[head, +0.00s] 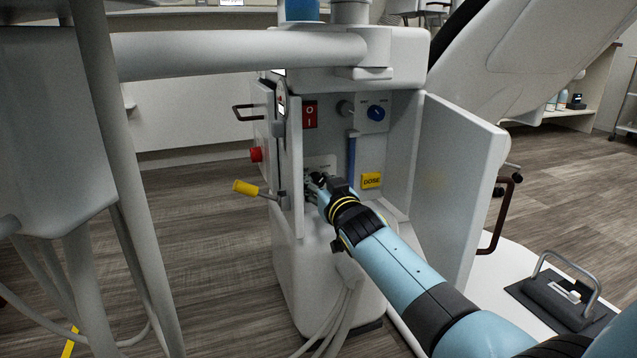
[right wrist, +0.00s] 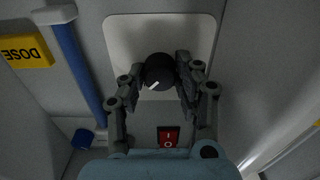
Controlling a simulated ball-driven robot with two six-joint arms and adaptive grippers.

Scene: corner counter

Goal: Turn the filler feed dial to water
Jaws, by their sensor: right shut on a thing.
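The black round dial (right wrist: 159,71) sits on a pale plate (right wrist: 120,30) in the right wrist view. Its white pointer mark slants toward the lower left of that picture. My right gripper (right wrist: 161,76) has one finger on each side of the dial and is shut on it. In the head view, my right gripper (head: 316,183) reaches into the open cabinet (head: 400,150) at the plate's height. There it hides the dial, and the plate's lettering is too small to read. My left gripper is not in view.
The cabinet holds a red switch (head: 310,114), a blue knob (head: 376,113), a blue tube (head: 351,155) and a yellow DOSE block (head: 371,180). Its open door (head: 465,170) stands right of my arm. A yellow-handled lever (head: 245,188) and a red button (head: 256,154) stick out left.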

